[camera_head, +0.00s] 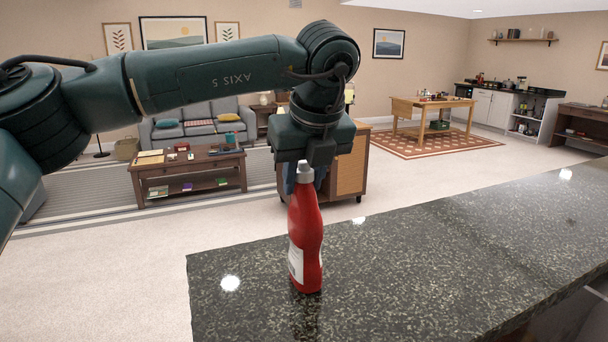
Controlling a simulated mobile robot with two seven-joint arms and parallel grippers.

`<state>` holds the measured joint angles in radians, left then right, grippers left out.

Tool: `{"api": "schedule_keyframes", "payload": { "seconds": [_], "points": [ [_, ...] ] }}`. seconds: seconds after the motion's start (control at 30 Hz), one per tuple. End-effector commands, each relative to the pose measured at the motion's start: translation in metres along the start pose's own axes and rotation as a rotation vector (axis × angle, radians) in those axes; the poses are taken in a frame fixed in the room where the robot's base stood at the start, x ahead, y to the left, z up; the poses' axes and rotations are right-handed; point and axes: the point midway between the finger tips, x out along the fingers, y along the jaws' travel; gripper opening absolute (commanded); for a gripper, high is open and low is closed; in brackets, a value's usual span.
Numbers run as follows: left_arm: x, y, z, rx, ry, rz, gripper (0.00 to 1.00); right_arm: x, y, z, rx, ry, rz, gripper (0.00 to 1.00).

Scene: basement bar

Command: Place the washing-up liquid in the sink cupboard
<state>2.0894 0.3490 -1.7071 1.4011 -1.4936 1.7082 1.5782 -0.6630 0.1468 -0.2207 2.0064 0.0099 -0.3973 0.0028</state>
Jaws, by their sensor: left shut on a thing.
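The washing-up liquid (309,238) is a red bottle with a grey-white cap and a pale label. It is upright at the near left part of the dark speckled counter (400,265). I cannot tell whether its base touches the counter or is just above it. My left gripper (305,170) points down from above and is shut on the bottle near its cap. The fingertips are partly hidden. My right gripper is not in view. I cannot make out which unit is the sink cupboard; white cabinets (492,107) stand at the far right.
The counter is clear around the bottle and stretches to the right. Beyond it are a wooden cabinet (351,172), a low coffee table (190,168), a grey sofa (196,112) and a wooden table on a red rug (395,150). Open carpet lies between them.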

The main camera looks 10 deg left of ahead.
Motion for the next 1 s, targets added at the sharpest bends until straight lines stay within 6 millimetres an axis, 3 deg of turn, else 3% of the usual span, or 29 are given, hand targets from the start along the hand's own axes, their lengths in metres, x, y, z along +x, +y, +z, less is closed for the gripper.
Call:
{"api": "schedule_keyframes", "payload": {
  "seconds": [0.37,0.4,0.63,1.0],
  "points": [
    [0.0040,-0.0004,-0.0017,-0.001,-0.003,-0.004,0.00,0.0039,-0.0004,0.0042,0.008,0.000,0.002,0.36],
    [0.0031,-0.0003,-0.0014,0.000,-0.001,-0.002,0.34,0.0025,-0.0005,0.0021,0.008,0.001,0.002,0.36],
    [0.0029,-0.0003,-0.0014,0.001,-0.001,-0.001,0.53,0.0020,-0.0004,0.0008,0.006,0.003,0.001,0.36],
    [-0.0046,-0.0008,-0.0006,0.000,-0.002,-0.003,0.53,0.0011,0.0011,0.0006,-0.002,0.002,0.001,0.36]
  ]
}}
